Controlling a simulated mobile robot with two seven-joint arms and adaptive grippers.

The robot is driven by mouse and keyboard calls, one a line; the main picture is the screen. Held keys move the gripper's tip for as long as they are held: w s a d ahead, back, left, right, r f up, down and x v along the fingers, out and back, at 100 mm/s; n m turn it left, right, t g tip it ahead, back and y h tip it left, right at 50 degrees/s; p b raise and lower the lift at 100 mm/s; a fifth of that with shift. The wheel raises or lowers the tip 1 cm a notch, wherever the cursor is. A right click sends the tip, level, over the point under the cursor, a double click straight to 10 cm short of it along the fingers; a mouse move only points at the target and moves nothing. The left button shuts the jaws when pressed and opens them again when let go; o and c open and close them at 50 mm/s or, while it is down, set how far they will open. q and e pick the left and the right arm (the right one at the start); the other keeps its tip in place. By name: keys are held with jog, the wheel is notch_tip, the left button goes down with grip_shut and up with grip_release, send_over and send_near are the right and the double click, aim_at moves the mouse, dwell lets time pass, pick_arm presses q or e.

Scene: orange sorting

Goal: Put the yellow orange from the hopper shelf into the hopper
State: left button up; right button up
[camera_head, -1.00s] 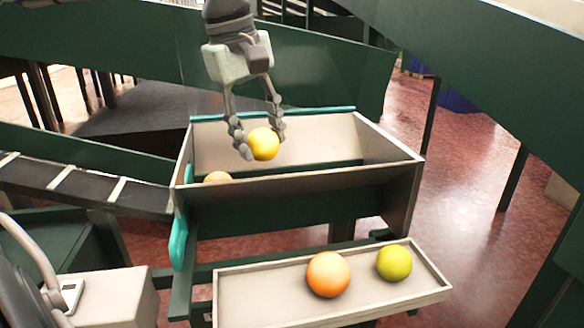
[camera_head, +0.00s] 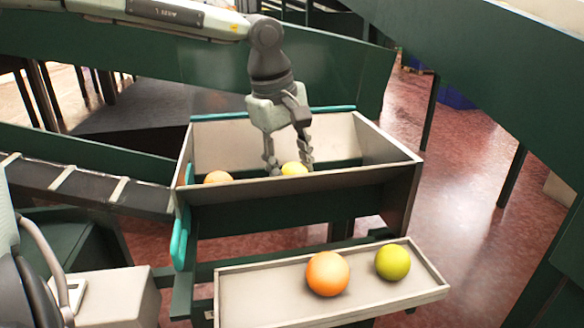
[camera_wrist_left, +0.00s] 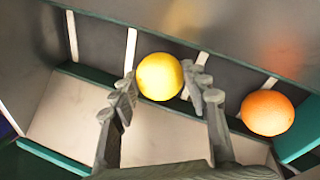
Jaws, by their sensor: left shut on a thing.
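My left gripper (camera_head: 289,164) reaches down into the hopper (camera_head: 400,180), a beige-walled open box with a dark green front. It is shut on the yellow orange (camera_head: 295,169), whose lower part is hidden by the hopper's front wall. In the left wrist view the yellow orange (camera_wrist_left: 159,76) sits between the two fingertips (camera_wrist_left: 163,88). An orange fruit (camera_head: 218,177) lies inside the hopper at the left; it also shows in the left wrist view (camera_wrist_left: 267,113). My right gripper is not in view.
The hopper shelf (camera_head: 250,292) in front holds a large orange fruit (camera_head: 327,273) and a yellow-green fruit (camera_head: 393,262). A dark conveyor with pale slats (camera_head: 75,187) meets the hopper from the left. The right part of the hopper looks clear.

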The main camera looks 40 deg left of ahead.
pick_arm(q)
jog(key=shift+f, duration=0.15)
jog(key=o, duration=1.2)
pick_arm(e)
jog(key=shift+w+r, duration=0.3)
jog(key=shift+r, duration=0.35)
pick_arm(q)
jog(key=shift+r, duration=0.2)
jog(key=shift+v, duration=1.05)
jog(key=v, duration=1)
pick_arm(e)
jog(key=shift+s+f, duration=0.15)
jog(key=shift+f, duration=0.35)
